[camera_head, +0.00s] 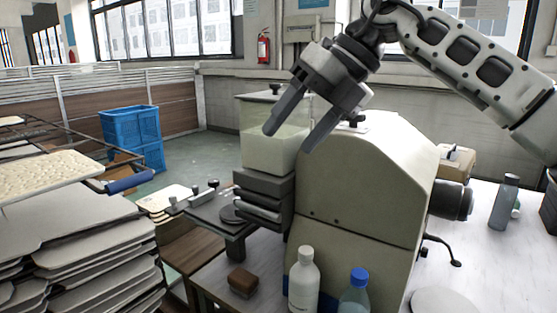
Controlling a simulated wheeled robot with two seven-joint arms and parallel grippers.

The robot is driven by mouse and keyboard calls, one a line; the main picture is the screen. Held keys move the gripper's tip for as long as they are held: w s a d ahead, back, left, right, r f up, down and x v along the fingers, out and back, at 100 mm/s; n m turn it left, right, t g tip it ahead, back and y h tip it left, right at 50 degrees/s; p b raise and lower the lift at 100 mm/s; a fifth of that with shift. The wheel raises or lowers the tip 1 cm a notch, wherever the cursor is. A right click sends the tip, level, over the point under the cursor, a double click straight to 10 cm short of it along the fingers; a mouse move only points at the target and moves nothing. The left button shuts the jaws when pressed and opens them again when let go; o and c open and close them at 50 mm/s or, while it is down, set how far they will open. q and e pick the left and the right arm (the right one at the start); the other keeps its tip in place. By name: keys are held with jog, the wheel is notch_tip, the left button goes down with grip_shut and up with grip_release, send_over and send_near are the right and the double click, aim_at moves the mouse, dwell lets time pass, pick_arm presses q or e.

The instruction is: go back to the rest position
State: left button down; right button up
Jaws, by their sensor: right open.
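My right gripper (287,133) comes in from the upper right on my right arm. Its two fingers are spread apart and point down and to the left, with nothing between them. In the picture it lies over the clear container (270,150) and the top of the beige machine (355,190). I cannot tell how far above them it is. My left gripper is not in view.
Stacked grey trays (75,240) and a rack holding a pale panel (50,178) stand at the left. A white bottle (304,280), a blue-capped bottle (355,295) and a brown block (242,281) stand in front. A grey bottle (505,203) stands at the right. Blue crates (130,126) sit on the floor.

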jog(key=s+a+f+m+y, duration=0.4)
jog(key=a+f+m+y, duration=0.4)
jog(key=a+f+y, duration=0.5)
jog(key=d+f+m+t+h, duration=0.5)
jog(key=d+f+m+t, duration=0.4)
jog(key=m, duration=0.3)
jog(key=d+f+m+t+h, duration=0.6)
jog(key=d+f+m+t, duration=0.15)
jog(key=f+m, duration=0.45)
jog(key=s+d+f+m+g+h, duration=0.3)
jog(key=s+d+f+m, duration=0.1)
jog(key=s+f, duration=0.4)
jog(key=s+d+f+m+g+h, duration=0.3)
jog(key=s+d+f, duration=0.1)
jog(key=s+f, duration=0.5)
jog(key=shift+s+d+f+m+g, duration=0.3)
jog(key=shift+d+m+g, duration=0.05)
jog(key=shift+m, duration=0.05)
